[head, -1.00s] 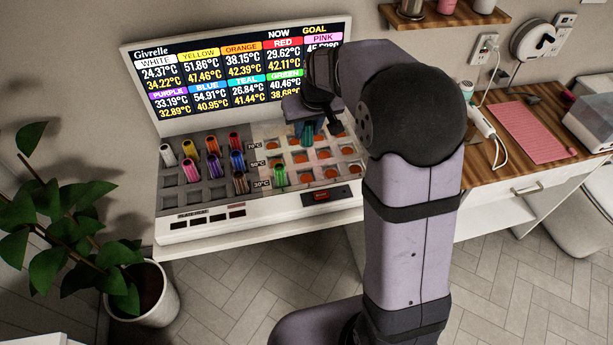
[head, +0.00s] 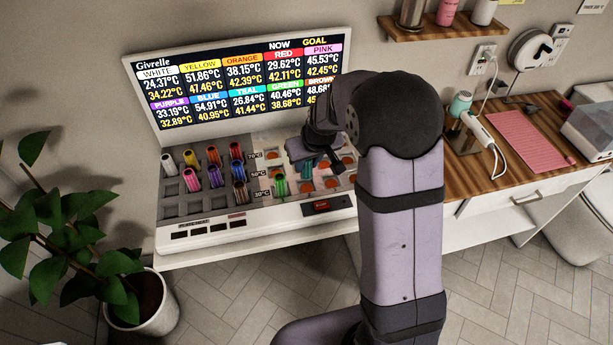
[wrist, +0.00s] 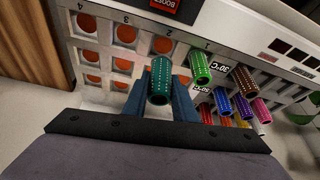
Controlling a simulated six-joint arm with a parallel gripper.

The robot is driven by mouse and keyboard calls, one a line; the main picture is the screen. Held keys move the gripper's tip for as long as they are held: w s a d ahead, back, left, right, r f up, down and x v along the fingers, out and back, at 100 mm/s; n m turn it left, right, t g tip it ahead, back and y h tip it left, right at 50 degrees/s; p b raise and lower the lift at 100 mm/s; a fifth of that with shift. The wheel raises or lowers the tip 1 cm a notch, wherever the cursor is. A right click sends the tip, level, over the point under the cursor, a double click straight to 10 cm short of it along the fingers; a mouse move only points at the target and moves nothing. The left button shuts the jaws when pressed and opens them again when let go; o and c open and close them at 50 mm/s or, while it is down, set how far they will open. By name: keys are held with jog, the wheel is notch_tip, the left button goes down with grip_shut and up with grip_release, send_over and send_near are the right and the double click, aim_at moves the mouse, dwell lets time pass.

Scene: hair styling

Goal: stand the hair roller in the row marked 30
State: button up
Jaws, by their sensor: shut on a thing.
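My gripper (head: 304,178) is shut on the teal hair roller (head: 305,187), over the heater's socket grid. In the wrist view the teal roller (wrist: 160,80) is held between the two blue-grey fingers (wrist: 161,101), its open end facing the camera. It appears in line with the column marked 2, just behind an orange socket (wrist: 162,46) of the row marked 30. Whether its lower end touches the grid is hidden. The 30 label (wrist: 218,67) is beside the green roller (wrist: 200,68), which stands in column 1 of that row.
Several other rollers stand in the grey rack (head: 194,208) on the left. Orange sockets in columns 3 and 4 (wrist: 125,33) are empty. A screen (head: 240,85) rises behind, and a red switch (head: 320,206) is at the front edge. A potted plant (head: 150,300) is at left.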

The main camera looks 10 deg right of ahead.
aim_at(307, 175)
jog(key=shift+f, duration=2.8)
jog(key=shift+f, duration=0.25)
jog(key=o, duration=1.1)
jog(key=shift+r, duration=0.1)
jog(key=shift+c, duration=0.2)
jog(key=shift+r, duration=0.15)
jog(key=shift+s+r, duration=0.2)
jog(key=shift+r, duration=0.3)
jog(key=a+b+v, duration=0.1)
jog(key=b+v, duration=0.1)
jog(key=v, duration=0.9)
jog(key=s+f+m+g, duration=0.1)
jog(key=s+f+g, duration=0.1)
jog(key=s, duration=0.9)
jog(key=s+f+g, duration=0.2)
jog(key=s+f, duration=0.1)
jog(key=s, duration=0.8)
jog(key=shift+s+d+f+m+h, duration=0.3)
jog(key=shift+s+f+m, duration=0.05)
jog(key=shift+m, duration=0.05)
